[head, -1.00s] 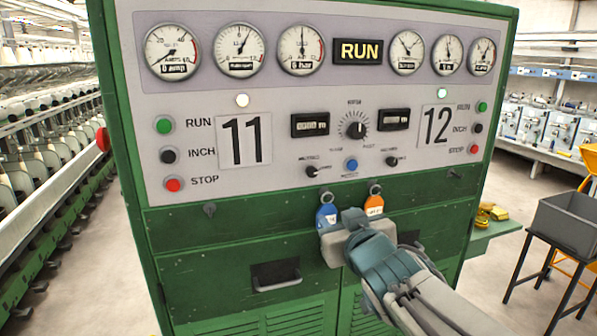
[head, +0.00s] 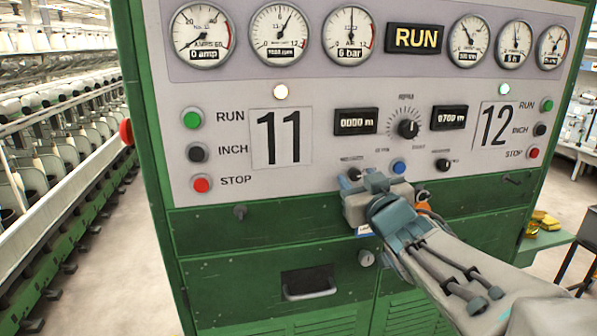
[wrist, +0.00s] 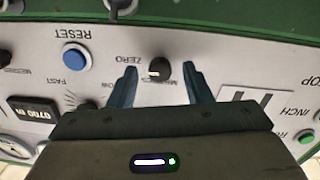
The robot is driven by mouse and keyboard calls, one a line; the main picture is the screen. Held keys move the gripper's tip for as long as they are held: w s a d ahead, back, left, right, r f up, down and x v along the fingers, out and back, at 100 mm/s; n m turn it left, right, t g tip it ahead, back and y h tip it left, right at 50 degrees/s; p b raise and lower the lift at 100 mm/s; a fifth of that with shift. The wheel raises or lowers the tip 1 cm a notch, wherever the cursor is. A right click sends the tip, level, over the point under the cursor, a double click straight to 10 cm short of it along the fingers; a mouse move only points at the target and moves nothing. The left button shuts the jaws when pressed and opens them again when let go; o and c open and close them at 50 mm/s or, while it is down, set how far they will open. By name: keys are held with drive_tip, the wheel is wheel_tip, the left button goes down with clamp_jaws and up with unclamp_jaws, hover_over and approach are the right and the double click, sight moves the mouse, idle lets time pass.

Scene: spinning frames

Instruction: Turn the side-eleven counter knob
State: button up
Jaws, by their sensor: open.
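The side-eleven counter knob (head: 353,174) is small and black, on the grey panel below the left counter display (head: 356,121), right of the large 11. In the upside-down wrist view the knob (wrist: 159,70) has a pale pointer mark and a ZERO label beside it. My gripper (wrist: 160,75) is open, with one blue finger on each side of the knob and a gap to both. How far the tips are from the panel I cannot tell. In the head view my gripper (head: 371,184) covers part of the knob's surroundings, and its fingertips are hard to make out.
A blue reset button (head: 399,167) and the matching side-twelve knob (head: 443,165) lie to the right. A larger dial (head: 408,129) sits above. An orange tag (head: 422,197) shows partly behind my gripper. A drawer handle (head: 308,291) projects below.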

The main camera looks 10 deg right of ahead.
drive_tip(key=shift+w, duration=0.6)
clamp_jaws()
